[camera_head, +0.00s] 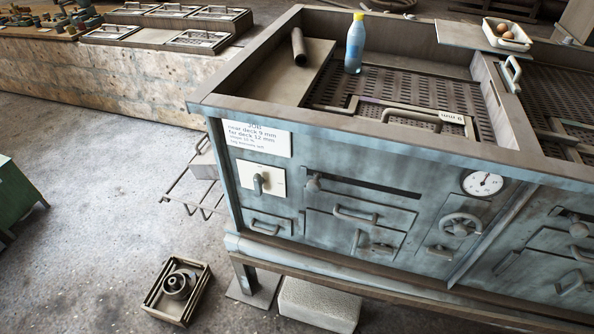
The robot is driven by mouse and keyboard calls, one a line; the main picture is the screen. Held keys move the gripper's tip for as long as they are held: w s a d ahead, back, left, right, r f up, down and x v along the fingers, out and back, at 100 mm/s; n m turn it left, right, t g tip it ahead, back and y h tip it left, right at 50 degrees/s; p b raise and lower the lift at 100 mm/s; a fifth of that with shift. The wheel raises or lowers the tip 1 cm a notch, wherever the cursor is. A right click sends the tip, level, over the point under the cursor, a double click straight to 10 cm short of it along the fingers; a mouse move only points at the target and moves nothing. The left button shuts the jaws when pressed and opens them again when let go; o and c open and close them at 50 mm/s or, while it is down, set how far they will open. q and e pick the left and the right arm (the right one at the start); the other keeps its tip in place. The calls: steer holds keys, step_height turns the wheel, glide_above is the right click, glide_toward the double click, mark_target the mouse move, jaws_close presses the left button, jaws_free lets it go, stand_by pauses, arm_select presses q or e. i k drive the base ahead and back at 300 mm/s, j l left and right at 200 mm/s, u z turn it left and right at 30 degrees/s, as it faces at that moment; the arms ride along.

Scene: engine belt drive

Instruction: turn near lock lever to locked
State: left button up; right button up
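A large blue-grey machine (330,165) fills the middle and right, its front panel facing me. A lever (258,184) sits on a white plate at the panel's left and hangs roughly downward. A knobbed lever (313,184) is at the left end of a dark horizontal slot. Another small upright lever (356,241) stands beside a latch on a lower door. I cannot tell which of these is the near lock lever, and no locked mark is readable. Neither gripper is in view.
A handwheel (460,225) and round gauge (482,183) are on the panel's right. A sign (256,138) reads near deck 9 mm, far deck 12 mm. A crate (160,314) and pale block (318,303) lie below.

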mark_target(438, 252)
steer(key=z, duration=1.2)
